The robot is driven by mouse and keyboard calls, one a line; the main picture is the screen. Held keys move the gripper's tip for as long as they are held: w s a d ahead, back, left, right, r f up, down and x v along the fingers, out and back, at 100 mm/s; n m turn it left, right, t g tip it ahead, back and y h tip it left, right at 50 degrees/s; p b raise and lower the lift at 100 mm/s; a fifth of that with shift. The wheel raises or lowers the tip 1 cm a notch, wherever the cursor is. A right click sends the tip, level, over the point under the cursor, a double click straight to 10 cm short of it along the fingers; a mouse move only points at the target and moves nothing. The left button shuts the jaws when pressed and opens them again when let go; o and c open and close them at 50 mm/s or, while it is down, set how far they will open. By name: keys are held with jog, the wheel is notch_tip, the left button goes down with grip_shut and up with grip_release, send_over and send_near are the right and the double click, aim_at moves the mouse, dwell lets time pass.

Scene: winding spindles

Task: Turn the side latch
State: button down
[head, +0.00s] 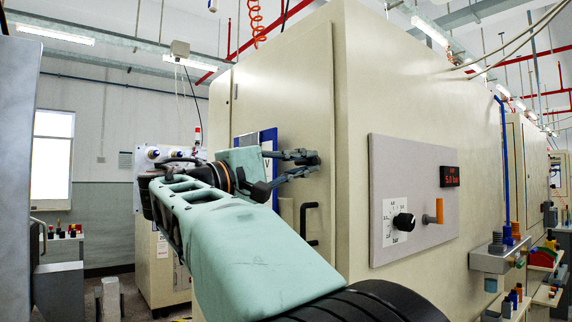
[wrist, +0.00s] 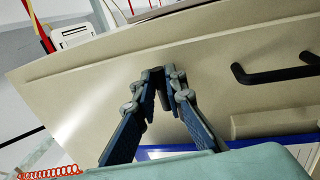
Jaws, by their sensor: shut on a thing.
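My gripper (head: 314,163) reaches the side face of the large cream cabinet (head: 285,85), near its vertical corner. In the wrist view, my gripper (wrist: 160,76) has its fingertips drawn close together around a small dark piece, the side latch (wrist: 158,73), against the cream panel. The fingers hide most of the latch, so its angle cannot be told. In the head view the fingertips cover it.
A black bar handle (head: 309,222) sits below my gripper on the same face and shows in the wrist view (wrist: 278,72). A blue-framed sign (head: 269,138) is behind my wrist. The front panel (head: 430,170) carries a black knob (head: 404,222) and an orange handle (head: 439,211).

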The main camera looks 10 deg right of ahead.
jog(key=c, duration=2)
grip_release()
jog(key=shift+o, duration=0.2)
jog(key=v, duration=1.2)
jog(key=shift+f, duration=0.1)
